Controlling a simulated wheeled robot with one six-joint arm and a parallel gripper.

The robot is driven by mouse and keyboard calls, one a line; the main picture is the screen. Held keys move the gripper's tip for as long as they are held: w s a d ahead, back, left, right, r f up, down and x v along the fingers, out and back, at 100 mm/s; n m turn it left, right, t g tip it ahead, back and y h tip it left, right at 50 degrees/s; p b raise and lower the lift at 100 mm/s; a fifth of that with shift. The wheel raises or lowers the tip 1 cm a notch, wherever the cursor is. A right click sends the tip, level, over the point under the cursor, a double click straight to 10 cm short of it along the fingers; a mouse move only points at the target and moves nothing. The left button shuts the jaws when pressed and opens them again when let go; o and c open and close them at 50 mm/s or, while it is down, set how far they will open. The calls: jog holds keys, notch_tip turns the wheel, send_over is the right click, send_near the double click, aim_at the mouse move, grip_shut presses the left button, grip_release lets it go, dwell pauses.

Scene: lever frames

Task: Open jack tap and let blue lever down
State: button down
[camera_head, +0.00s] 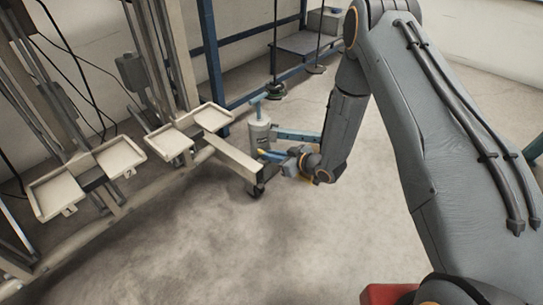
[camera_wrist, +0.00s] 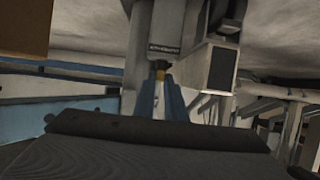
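The jack (camera_head: 259,133) is a pale upright cylinder standing on the floor beside the beige frame. A light blue piece (camera_head: 257,108) sticks up at its top, and a blue bar (camera_head: 298,136) runs to the right behind it; I cannot tell which is the lever. My gripper (camera_head: 266,155) is low in front of the jack, with blue fingers pointing left at it. In the wrist view the grey jack body (camera_wrist: 160,38) carries a label, with a small yellow tap (camera_wrist: 160,72) below. The tap shows between the fingertips; contact is unclear.
A beige frame with shallow trays (camera_head: 88,176) stands at left; its beam end (camera_head: 252,172) with a caster is close to my gripper. A blue rack (camera_head: 212,60) is behind. The concrete floor (camera_head: 200,250) in front is clear.

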jog(key=shift+w, duration=0.1)
jog(key=shift+w+d+n+g+y, duration=0.2)
jog(key=shift+n+g+y, duration=0.25)
jog(key=shift+n+g, duration=0.3)
jog(key=shift+w+d+n+g+y, duration=0.15)
jog(key=shift+n+g+y, duration=0.3)
jog(key=shift+n+g, duration=0.3)
jog(key=shift+a, duration=0.1)
jog(key=c, duration=1.8)
grip_release()
